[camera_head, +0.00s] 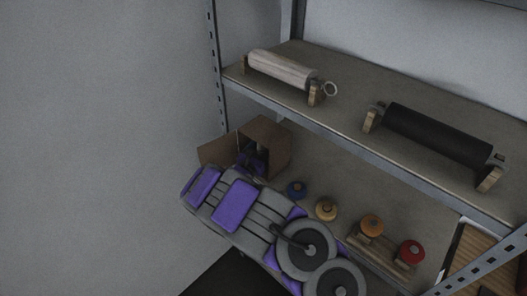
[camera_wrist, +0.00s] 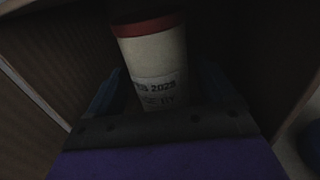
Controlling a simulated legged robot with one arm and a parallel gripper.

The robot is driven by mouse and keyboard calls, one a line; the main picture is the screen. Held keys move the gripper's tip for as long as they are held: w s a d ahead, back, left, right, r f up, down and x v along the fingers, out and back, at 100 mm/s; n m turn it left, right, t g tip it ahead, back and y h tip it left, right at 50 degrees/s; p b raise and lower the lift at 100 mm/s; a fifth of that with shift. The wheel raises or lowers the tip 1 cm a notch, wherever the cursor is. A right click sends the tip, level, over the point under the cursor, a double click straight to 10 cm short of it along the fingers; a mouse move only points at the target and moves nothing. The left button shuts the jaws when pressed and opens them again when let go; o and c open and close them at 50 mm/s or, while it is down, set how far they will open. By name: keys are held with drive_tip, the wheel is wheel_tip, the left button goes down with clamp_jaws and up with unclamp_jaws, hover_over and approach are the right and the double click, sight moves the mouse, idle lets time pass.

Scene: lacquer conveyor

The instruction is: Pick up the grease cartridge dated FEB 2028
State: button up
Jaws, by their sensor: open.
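A cartridge (camera_wrist: 155,62), white with a red band, stands between the fingers of my gripper (camera_wrist: 160,92) in the wrist view. Its label shows dark print ending in what looks like "EB 2029", with a second line below; the print is blurred and the last digit is uncertain. My gripper is open, with one blue finger on each side of the cartridge; I cannot tell whether they touch it. In the head view, my gripper (camera_head: 254,160) reaches into an open cardboard box (camera_head: 270,139) on the lower shelf.
The box walls (camera_wrist: 50,60) close in on both sides of my gripper. On the lower shelf stand blue (camera_head: 296,190), yellow (camera_head: 326,208), orange (camera_head: 371,225) and red (camera_head: 411,251) knobbed items. The upper shelf (camera_head: 345,92) holds a pale roller (camera_head: 280,68) and a black roller (camera_head: 437,135).

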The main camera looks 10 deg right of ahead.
drive_tip(key=shift+c, duration=0.2)
drive_tip(key=c, duration=1.2)
drive_tip(key=shift+r, duration=0.1)
drive_tip(key=shift+c, duration=0.2)
